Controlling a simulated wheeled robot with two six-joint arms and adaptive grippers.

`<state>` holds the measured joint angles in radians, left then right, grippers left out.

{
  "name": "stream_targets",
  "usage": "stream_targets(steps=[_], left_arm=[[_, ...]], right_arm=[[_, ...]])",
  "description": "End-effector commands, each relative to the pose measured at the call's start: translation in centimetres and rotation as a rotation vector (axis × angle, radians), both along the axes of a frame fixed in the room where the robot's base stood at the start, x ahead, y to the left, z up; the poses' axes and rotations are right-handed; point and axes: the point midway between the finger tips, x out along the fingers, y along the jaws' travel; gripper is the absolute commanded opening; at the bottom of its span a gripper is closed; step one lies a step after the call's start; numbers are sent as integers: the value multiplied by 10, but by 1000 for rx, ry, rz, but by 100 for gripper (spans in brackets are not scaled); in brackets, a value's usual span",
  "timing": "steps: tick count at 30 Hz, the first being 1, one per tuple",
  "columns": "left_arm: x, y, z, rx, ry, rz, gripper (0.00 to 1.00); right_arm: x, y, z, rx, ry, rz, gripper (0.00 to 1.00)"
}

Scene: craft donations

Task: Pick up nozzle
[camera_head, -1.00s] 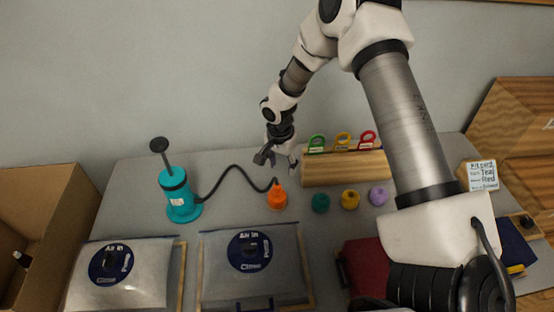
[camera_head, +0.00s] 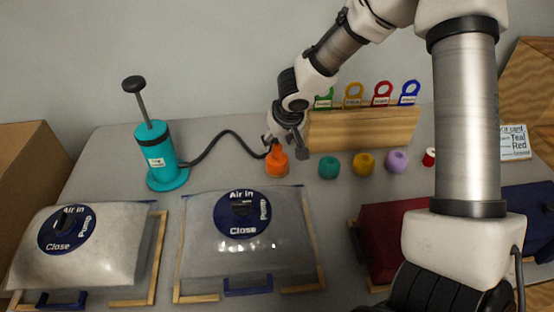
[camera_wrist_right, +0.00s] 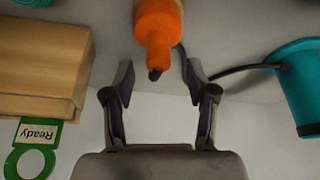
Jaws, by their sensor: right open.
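The orange nozzle (camera_head: 277,162) stands on the grey table, joined by a black hose (camera_head: 231,134) to the teal pump (camera_head: 161,160). My right gripper (camera_head: 286,150) is just behind and above the nozzle, its fingers spread to either side of the nozzle's top. In the right wrist view the nozzle (camera_wrist_right: 158,32) shows with its narrow tip between the open fingers (camera_wrist_right: 156,82), with clear gaps at both sides. The gripper is open and holds nothing. My left gripper is not in view.
A wooden rack (camera_head: 362,129) with coloured tags stands right of the gripper. Teal (camera_head: 329,167), yellow (camera_head: 363,163) and purple (camera_head: 396,161) spools stand in front of it. Two clear bags with blue discs (camera_head: 243,213) (camera_head: 68,230) lie nearer. A red case (camera_head: 393,236) is at right.

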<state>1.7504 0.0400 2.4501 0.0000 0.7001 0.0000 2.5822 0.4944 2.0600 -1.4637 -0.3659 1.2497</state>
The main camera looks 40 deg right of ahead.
Motion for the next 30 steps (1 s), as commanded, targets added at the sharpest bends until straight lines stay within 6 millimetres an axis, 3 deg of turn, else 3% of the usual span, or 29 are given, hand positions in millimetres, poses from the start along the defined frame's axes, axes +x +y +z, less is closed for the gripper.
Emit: stream_targets(steps=[5, 12, 17, 30], left_arm=[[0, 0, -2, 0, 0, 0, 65], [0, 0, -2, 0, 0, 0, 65], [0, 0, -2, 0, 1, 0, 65], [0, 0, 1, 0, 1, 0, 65]], right_arm=[[10, -4, -29, -1, 2, -1, 57], [12, -5, -32, 0, 0, -2, 57], [12, -5, -32, 0, 1, -2, 0], [12, -5, -27, 0, 0, -2, 0]])
